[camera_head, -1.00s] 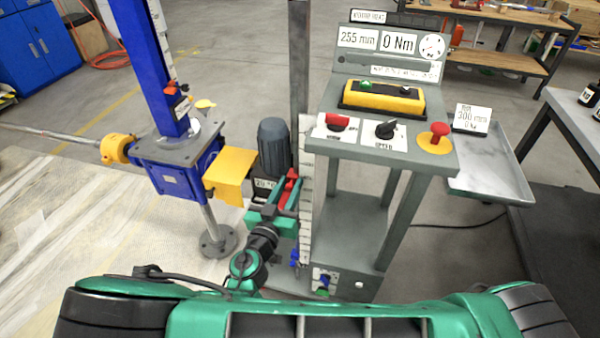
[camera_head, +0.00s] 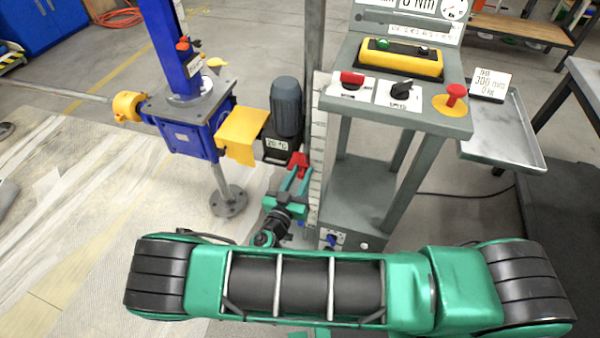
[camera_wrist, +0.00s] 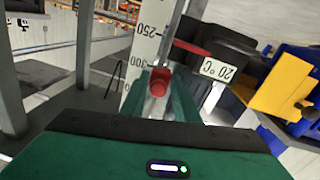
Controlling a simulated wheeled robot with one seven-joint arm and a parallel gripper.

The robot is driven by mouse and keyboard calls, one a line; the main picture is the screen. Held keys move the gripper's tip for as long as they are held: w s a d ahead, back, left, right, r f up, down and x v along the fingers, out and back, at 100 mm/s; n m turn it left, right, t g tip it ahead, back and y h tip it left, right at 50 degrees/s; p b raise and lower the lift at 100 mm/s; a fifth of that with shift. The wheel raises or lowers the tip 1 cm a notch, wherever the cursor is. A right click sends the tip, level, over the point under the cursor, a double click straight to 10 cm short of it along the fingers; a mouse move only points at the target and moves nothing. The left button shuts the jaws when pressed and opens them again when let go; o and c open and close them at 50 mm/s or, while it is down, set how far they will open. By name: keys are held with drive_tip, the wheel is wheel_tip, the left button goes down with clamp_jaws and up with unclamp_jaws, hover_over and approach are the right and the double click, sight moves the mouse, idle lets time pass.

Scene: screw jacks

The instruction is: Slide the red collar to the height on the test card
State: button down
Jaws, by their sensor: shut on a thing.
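The red collar (camera_head: 299,161) sits on the upright post beside the white scale (camera_head: 318,150). In that view the scale (camera_wrist: 142,60) carries 250 and 300 marks, and the gripped red part lies near the 300 mark. The exact pointer reading is unclear. The test card (camera_head: 490,84) reads 300 mm, with a smaller line below it.
A grey motor (camera_head: 286,108) with a 20 °C label and a yellow guard (camera_head: 240,135) stand left of the post. The blue screw jack (camera_head: 185,125) is further left. The grey console (camera_head: 400,110) stands close on the right, with a metal tray (camera_head: 505,150) beyond.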

drive_tip(key=shift+s+d, duration=0.1)
drive_tip(key=shift+d, duration=0.3)
drive_tip(key=c, duration=1.6)
unclamp_jaws()
drive_tip(key=shift+c, duration=0.2)
drive_tip(key=shift+a, duration=0.1)
drive_tip(key=shift+a, duration=0.1)
drive_tip(key=v, duration=1)
drive_tip(key=shift+s, duration=0.3)
drive_tip(key=shift+a, duration=0.15)
